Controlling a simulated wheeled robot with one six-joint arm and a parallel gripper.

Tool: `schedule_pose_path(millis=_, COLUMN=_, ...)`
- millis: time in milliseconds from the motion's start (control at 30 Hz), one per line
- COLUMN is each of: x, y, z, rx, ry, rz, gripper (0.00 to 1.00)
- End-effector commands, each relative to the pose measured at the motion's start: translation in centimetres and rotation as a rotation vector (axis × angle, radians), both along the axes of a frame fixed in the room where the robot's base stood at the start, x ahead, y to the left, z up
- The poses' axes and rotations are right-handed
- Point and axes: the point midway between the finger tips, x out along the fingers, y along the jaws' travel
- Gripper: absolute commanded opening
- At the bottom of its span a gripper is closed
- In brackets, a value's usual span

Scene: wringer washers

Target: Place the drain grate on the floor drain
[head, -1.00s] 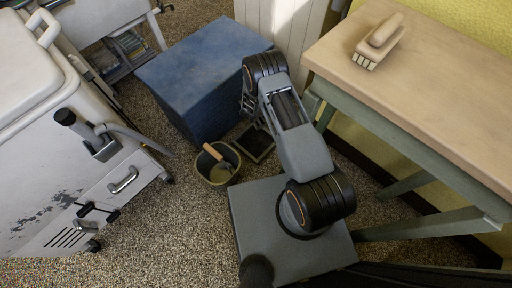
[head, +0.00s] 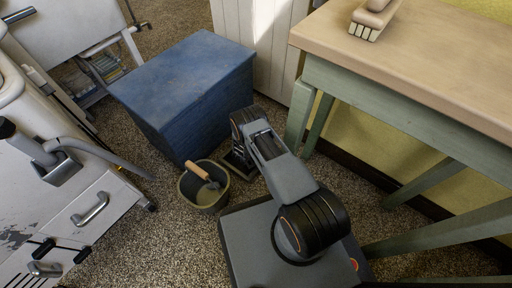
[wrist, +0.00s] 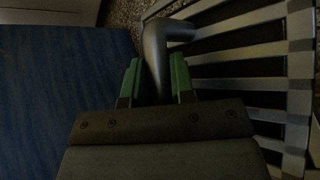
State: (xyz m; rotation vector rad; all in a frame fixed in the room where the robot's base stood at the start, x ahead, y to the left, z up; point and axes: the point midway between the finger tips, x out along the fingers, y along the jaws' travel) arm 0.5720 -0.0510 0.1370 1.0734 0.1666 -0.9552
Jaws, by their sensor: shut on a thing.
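The drain grate (wrist: 300,65) is a grey metal frame with parallel slats, filling the right of the wrist view. My gripper (wrist: 155,78) has its green-tipped fingers shut on the grate's bent grey handle (wrist: 156,45). In the head view my arm hides the gripper and most of what it holds. The floor drain (head: 231,167) shows as a dark square with a pale rim on the floor, partly behind my arm and the bucket. I cannot tell how high the grate is above it.
A bucket (head: 187,190) with a wooden-handled tool stands just left of the drain. A blue block (head: 190,75) is behind it and shows at left in the wrist view. A washer (head: 70,190) stands left; a workbench (head: 430,60) with a brush stands right.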

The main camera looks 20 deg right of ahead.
Motion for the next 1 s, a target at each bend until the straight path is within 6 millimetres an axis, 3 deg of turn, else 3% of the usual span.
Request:
schedule_pose_path(millis=300, x=0.0, y=0.0, z=-3.5, rx=0.0, ry=-0.001, rz=0.001, gripper=0.0)
schedule_pose_path(millis=733, x=0.0, y=0.0, z=-3.8, rx=0.0, ry=-0.002, rz=-0.001, gripper=0.0)
schedule_pose_path(millis=767, x=0.0, y=0.0, z=-4.0, rx=0.0, ry=0.001, rz=-0.001, gripper=0.24)
schedule_pose_path(millis=1000, x=0.0, y=0.0, z=-3.9, rx=0.0, ry=0.001, rz=-0.001, gripper=0.47)
